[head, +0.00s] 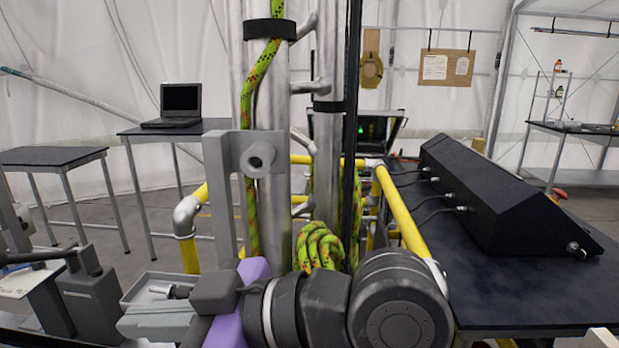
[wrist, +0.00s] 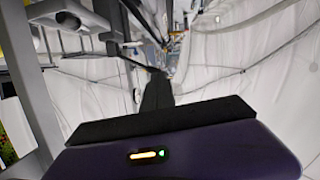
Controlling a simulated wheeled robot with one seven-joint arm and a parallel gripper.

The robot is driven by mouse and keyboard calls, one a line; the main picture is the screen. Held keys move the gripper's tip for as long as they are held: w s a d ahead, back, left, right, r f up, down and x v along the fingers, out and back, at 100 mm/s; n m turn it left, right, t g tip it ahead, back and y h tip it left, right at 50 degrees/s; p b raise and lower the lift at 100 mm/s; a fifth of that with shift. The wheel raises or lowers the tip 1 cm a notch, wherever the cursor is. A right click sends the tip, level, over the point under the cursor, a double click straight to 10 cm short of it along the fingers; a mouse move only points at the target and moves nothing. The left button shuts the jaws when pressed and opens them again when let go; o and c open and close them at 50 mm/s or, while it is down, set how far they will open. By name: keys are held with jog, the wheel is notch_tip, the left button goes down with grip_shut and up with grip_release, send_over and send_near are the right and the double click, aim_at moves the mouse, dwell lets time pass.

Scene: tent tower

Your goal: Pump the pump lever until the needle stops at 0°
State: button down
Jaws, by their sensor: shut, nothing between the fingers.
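My gripper (head: 213,292) is low in the middle of the head view, purple-bodied with dark grey parts, pointing left. In the wrist view its dark fingers (wrist: 157,92) are together, with nothing seen between them. A dark handle bar (head: 38,256) on a grey block (head: 92,290) stands at the lower left of the head view; it looks like the pump lever, but I cannot be sure. It is apart from my gripper. I cannot make out a gauge or needle in either view.
Metal posts (head: 273,190) with a green rope (head: 250,215) stand just behind my gripper. A light grey tray-like part (head: 150,288) is close to its left. Yellow rails (head: 400,210) and a black console (head: 500,195) on a dark table (head: 480,300) are to the right.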

jog(key=w+d+r+m+t+y, duration=0.1)
jog(key=w+d+r+m+t, duration=0.2)
jog(key=w+d+m+t, duration=0.6)
jog(key=s+d+f+m+t+h, duration=0.3)
jog(key=d+f+h, duration=0.1)
jog(key=d+f, duration=0.2)
jog(key=s+d+f+m+t+h, duration=0.3)
jog(key=s+d+f+h, duration=0.1)
jog(key=d+f, duration=0.2)
jog(key=s+d+f+m+t+h, duration=0.3)
jog(key=d+f, duration=0.3)
jog(key=d, duration=0.2)
jog(key=shift+s+f+m+h, duration=0.15)
jog(key=shift+m+h, duration=0.15)
jog(key=shift+h, duration=0.5)
jog(key=s+d+f+g+h, duration=0.1)
jog(key=s+f, duration=0.3)
jog(key=s, duration=0.4)
jog(key=s+d+f+g+h, duration=0.1)
jog(key=s+d+f+g, duration=0.1)
jog(key=s, duration=0.6)
jog(key=s+d+f+n+g+h, duration=0.1)
jog(key=s+d+f, duration=0.3)
jog(key=s, duration=0.4)
jog(key=shift+d+f+g, duration=0.3)
jog(key=shift+f+g, duration=0.3)
jog(key=shift+f, duration=0.25)
